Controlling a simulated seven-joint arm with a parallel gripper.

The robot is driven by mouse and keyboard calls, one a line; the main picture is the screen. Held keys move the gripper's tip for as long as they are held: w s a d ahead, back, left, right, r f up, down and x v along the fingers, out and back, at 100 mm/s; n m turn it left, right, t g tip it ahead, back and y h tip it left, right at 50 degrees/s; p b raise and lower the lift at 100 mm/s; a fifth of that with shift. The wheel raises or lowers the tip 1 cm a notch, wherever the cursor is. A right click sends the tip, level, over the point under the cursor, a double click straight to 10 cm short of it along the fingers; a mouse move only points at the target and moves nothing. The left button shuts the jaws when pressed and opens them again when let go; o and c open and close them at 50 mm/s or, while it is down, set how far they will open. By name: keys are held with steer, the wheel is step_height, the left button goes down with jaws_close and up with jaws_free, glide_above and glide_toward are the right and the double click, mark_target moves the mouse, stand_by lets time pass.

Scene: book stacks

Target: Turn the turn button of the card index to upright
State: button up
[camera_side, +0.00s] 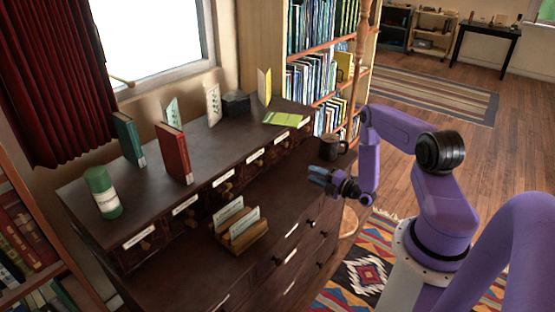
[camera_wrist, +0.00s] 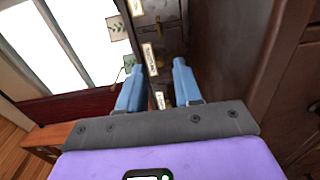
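The card index (camera_side: 205,200) is a dark wooden cabinet with a row of small drawers, white labels and small brass fittings. One brass fitting (camera_side: 228,188) shows in the side view. They are too small to tell which is the turn button or how it is angled. In the wrist view the labelled drawer fronts (camera_wrist: 150,58) lie beyond and between my fingers. My gripper (camera_side: 312,175) is over the lower ledge at the cabinet's right, apart from the drawer fronts. Its blue fingers (camera_wrist: 154,65) are spread with nothing held between them.
A black mug (camera_side: 329,148) stands close behind my gripper. A wooden card holder (camera_side: 239,235) sits on the lower ledge. A red book (camera_side: 174,153), a green book (camera_side: 129,140) and a green cylinder (camera_side: 103,192) stand on top. The ledge between holder and gripper is clear.

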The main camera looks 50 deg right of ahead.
mark_target(272, 156)
steer(key=w, duration=1.7)
steer(key=shift+d, duration=0.1)
jaws_close()
